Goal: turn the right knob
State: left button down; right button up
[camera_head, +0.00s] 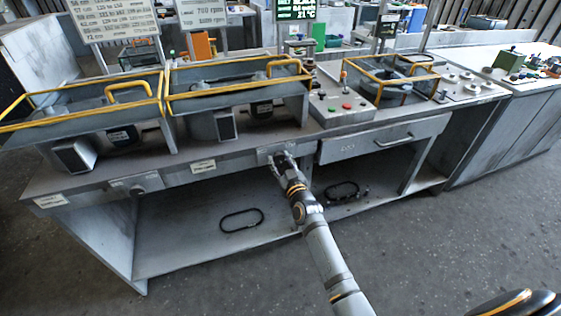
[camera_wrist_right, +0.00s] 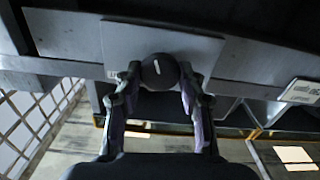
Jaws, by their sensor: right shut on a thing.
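The right knob (camera_wrist_right: 159,71) is round and dark with a white mark, on a light plate (camera_wrist_right: 120,42) on the bench's front rail. In the right wrist view, my right gripper (camera_wrist_right: 158,82) has one finger on each side of the knob and is shut on it. In the head view, my right gripper (camera_head: 280,158) reaches up to the rail below the second housing and hides most of the knob. Another knob (camera_head: 137,189) sits on the rail further left. My left gripper does not show.
The grey bench has two yellow-railed housings (camera_head: 235,88) on top and an open lower shelf (camera_head: 180,245) with dark cable loops (camera_head: 241,219). A drawer (camera_head: 385,138) with a handle is to the right of my gripper. The floor (camera_head: 430,240) in front is clear.

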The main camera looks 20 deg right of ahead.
jog(key=m, duration=0.3)
jog(key=shift+m, duration=0.3)
jog(key=shift+d+m+p, duration=0.1)
jog(key=shift+m+p, duration=0.3)
jog(key=shift+m, duration=1.4)
jog(key=o, duration=1.2)
